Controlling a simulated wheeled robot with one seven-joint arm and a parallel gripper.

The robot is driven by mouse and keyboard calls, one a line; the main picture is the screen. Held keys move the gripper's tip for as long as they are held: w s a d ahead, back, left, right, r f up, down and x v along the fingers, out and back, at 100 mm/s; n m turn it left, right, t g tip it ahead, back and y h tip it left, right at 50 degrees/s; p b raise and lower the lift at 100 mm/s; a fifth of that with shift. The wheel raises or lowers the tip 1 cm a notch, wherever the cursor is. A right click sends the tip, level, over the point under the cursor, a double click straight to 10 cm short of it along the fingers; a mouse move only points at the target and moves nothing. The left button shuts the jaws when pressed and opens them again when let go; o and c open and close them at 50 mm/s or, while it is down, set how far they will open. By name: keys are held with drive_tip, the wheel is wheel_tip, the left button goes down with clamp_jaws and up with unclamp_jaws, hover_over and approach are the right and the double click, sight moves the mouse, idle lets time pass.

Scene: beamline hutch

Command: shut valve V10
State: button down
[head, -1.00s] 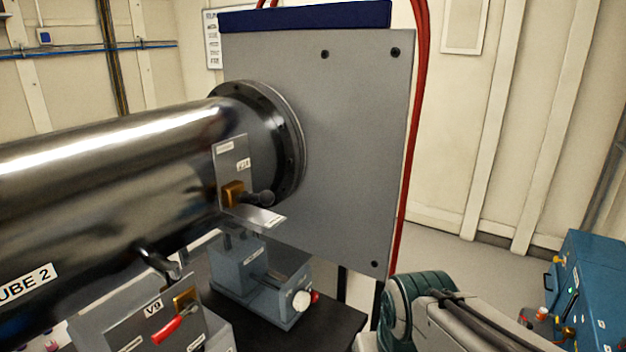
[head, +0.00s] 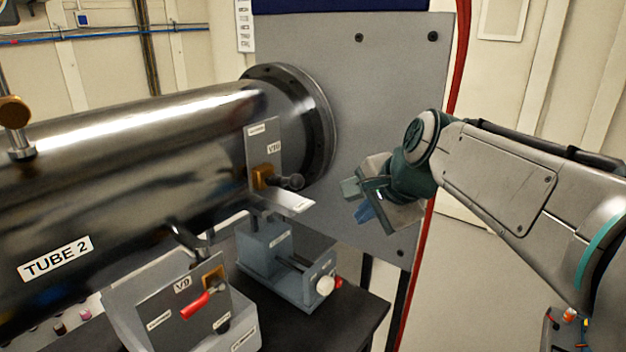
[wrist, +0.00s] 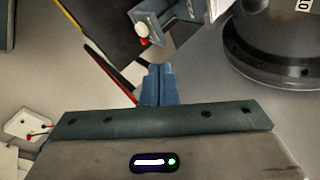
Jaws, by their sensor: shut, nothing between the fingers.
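Valve V10 (head: 264,179) is on a grey plate fixed to the near side of the big tube, close to its end flange. It has a brass block and a black lever that points right, ending in a round knob (head: 293,182). A small shelf-like label plate (head: 285,202) juts out below it. My gripper (head: 352,188) is to the right of the knob, in front of the grey panel, apart from the valve. In the wrist view its blue fingers (wrist: 158,85) are together with nothing between them. The valve lever is not clearly seen in the wrist view.
Valve V9 (head: 200,300) with a red lever sits on a grey box at lower left. A blue-grey fixture (head: 285,265) with a white knob stands on the black table (head: 340,318) below V10. The tube (head: 120,190) fills the left. A red hose runs along the panel's right edge (head: 430,265).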

sight(285, 181)
drive_tip(key=w+a+r+m+t+y, duration=0.1)
drive_tip(key=w+a+r+m, duration=0.1)
drive_tip(key=w+r+m, duration=0.2)
wheel_tip(285, 181, up, 2)
drive_tip(key=shift+w+r, duration=0.2)
drive_tip(key=shift+w, duration=0.1)
drive_tip(key=shift+a, duration=0.1)
drive_tip(key=w+a+f+p, duration=0.2)
drive_tip(key=w+a+f, duration=0.2)
drive_tip(key=a+f, duration=0.1)
drive_tip(key=shift+w+a, duration=0.25)
drive_tip(key=shift+a, duration=0.6)
drive_tip(key=shift+r+p, duration=0.1)
drive_tip(key=shift+p, duration=0.25)
drive_tip(key=shift+r+p, duration=0.2)
drive_tip(key=shift+p, duration=0.35)
